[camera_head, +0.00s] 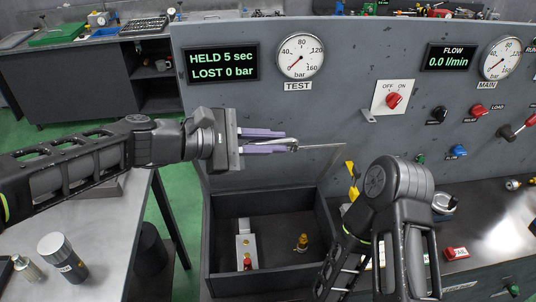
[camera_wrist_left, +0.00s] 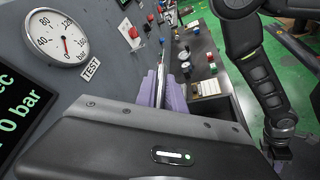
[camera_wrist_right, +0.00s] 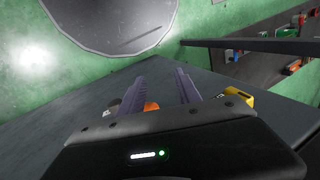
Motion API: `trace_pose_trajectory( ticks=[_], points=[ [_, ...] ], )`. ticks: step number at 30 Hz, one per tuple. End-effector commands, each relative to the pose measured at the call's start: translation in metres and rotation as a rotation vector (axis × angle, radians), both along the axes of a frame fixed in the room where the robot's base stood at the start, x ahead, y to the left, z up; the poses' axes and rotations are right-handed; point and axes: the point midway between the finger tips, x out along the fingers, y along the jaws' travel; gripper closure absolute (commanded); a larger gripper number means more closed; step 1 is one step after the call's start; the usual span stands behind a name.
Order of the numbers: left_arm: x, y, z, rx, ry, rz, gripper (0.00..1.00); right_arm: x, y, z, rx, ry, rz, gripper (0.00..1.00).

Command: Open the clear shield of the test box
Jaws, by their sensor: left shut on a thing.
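The test box (camera_head: 213,252) stands below the TEST gauge, its dark open interior visible from above. Its clear shield (camera_head: 325,146) is raised; a thin pale edge shows above the box, and the see-through pane is hard to make out. My left gripper (camera_head: 291,142) is shut on the shield at its edge, well above the box; its purple fingers also show in the left wrist view (camera_wrist_left: 172,94). My right gripper (camera_wrist_right: 165,85) has its fingers apart and nothing between them in the right wrist view. In the head view its fingertips are hidden behind my right arm.
Inside the box are a metal block (camera_head: 244,246) and a yellow-topped fitting (camera_head: 302,241). The panel carries the TEST gauge (camera_head: 299,57), a red ON/OFF switch (camera_head: 393,100) and several knobs. A grey table (camera_head: 95,235) with metal cylinders stands at left. My right arm is close to the box's right side.

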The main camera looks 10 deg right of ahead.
Motion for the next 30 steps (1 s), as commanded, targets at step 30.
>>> trace_pose_trajectory(
  ticks=[30],
  points=[
    [0.022,-0.001,0.01,0.007,0.096,0.001,0.64,0.0,-0.001,0.009,-0.002,0.004,0.0,0.6]
  ],
)
